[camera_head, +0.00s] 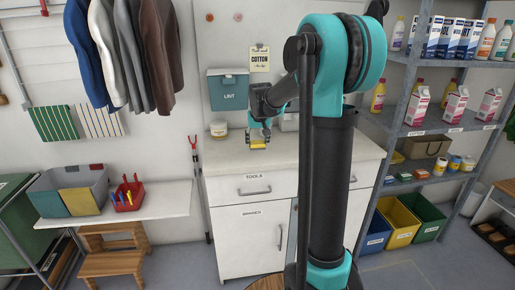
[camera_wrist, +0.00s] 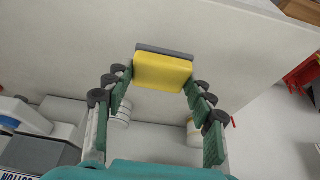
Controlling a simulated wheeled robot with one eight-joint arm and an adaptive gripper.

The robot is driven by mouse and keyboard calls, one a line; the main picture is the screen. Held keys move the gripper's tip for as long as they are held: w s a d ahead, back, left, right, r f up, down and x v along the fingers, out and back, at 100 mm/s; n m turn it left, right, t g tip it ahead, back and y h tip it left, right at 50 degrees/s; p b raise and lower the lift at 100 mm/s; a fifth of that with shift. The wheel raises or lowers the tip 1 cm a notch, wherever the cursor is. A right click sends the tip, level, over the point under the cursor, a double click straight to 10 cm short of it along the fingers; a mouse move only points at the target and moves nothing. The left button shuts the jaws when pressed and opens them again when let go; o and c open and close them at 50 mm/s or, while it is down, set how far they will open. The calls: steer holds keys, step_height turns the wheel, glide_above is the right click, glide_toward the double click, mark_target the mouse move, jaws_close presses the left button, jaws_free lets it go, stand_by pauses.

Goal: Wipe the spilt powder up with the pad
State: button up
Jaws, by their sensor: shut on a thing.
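The pad (camera_wrist: 163,72) is a yellow block with a grey layer along its far side. In the wrist view it sits between the fingertips of my gripper (camera_wrist: 159,80), which is shut on it. In the head view my gripper (camera_head: 259,134) holds the pad (camera_head: 258,145) low over the white worktop (camera_head: 228,158); whether it touches the top I cannot tell. I cannot make out any spilt powder on the pale worktop in either view. Part of the worktop is hidden behind my arm.
A pale-lidded jar (camera_head: 219,129) stands at the worktop's back left. Another white jar (camera_wrist: 120,116) shows in the wrist view, near grey boxes (camera_wrist: 45,150). A teal lint bin (camera_head: 229,92) hangs on the wall above. The worktop's front left looks clear.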

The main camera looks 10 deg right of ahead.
steer(key=shift+r, duration=1.55)
